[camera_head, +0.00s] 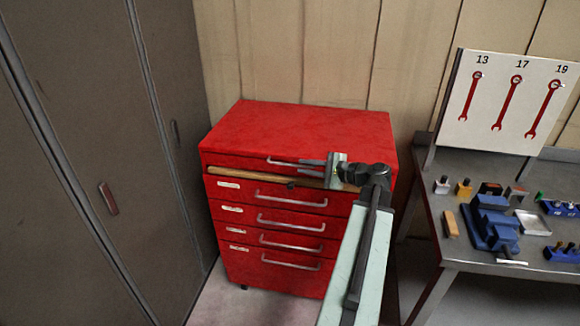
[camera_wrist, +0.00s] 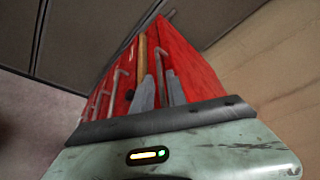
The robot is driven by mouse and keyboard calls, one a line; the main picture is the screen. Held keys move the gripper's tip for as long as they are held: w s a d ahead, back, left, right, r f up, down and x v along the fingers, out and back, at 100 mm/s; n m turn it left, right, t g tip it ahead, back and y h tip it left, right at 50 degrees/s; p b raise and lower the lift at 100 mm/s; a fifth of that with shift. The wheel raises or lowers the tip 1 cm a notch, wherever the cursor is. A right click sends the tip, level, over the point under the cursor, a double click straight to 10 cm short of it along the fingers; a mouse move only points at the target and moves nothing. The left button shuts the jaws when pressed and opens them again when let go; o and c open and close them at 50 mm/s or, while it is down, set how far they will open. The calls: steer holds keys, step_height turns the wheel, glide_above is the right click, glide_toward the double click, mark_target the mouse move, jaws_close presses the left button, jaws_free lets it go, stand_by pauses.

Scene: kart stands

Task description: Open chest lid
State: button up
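The red tool chest (camera_head: 300,128) stands against the wall with its flat lid closed. A silver lid handle (camera_head: 284,161) runs along the lid's front edge; it also shows in the wrist view (camera_wrist: 160,66). My gripper (camera_head: 303,169) is at the chest front, by the right part of this handle. In the wrist view its two grey fingers (camera_wrist: 161,92) are apart, and the handle's near end lies between or just beyond them. I cannot tell whether they touch it. My arm hides the chest's lower right front.
A wooden strip (camera_head: 245,174) runs across the chest front just below the lid handle. Several drawers with silver handles (camera_head: 292,222) lie below. Brown lockers (camera_head: 100,150) stand close on the left. A metal workbench (camera_head: 450,190) with tools stands on the right.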

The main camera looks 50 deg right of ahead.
mark_target(294, 165)
steer(key=b+x, duration=0.1)
steer(key=x, duration=0.5)
steer(key=shift+w+a, duration=0.1)
steer(key=shift+w, duration=0.1)
jaws_close()
stand_by(1.1)
